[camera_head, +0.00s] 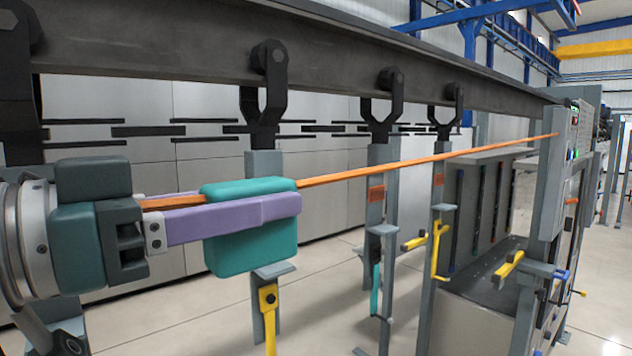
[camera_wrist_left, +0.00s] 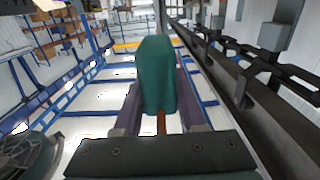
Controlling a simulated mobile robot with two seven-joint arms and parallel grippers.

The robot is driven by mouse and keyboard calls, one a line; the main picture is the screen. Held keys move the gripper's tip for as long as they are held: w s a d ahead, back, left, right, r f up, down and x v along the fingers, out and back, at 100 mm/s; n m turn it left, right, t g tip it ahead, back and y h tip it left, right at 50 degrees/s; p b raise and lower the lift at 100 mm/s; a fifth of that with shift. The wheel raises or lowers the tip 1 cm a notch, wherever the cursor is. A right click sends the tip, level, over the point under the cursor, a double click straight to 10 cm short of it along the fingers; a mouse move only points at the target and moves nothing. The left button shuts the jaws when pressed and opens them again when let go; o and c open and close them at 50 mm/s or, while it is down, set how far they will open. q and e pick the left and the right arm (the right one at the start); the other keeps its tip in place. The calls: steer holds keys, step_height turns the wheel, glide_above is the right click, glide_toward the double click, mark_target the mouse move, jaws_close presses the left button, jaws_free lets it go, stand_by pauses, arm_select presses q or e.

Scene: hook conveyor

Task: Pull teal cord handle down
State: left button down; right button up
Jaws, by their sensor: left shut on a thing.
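The teal cord handle (camera_head: 251,252) is a rounded block at the left of the head view. It is threaded on or fixed to an orange cord (camera_head: 430,158). The cord runs from the handle to the grey control post (camera_head: 556,170) at the right. My left gripper (camera_head: 280,207), with purple fingers, is shut on the handle. The handle also fills the middle of the left wrist view (camera_wrist_left: 156,75), between the fingers. A short piece of cord shows below it there. My right gripper is not in view.
A dark overhead rail (camera_head: 300,55) carries several black hooks (camera_head: 268,85) with grey hanging posts close behind the handle. Yellow levers (camera_head: 440,250) stick out from the posts. A grey cabinet (camera_head: 470,310) stands right of them. Open floor shows below.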

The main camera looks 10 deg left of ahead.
arm_select(q)
steer(key=shift+f, duration=0.65)
steer(key=shift+r, duration=0.1)
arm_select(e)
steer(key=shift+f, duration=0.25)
arm_select(q)
steer(key=shift+c, duration=2.4)
jaws_free()
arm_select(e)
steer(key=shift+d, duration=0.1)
arm_select(q)
steer(key=shift+s+a, duration=0.3)
steer(key=shift+s, duration=0.05)
steer(key=b+v, duration=0.3)
steer(key=v, duration=0.6)
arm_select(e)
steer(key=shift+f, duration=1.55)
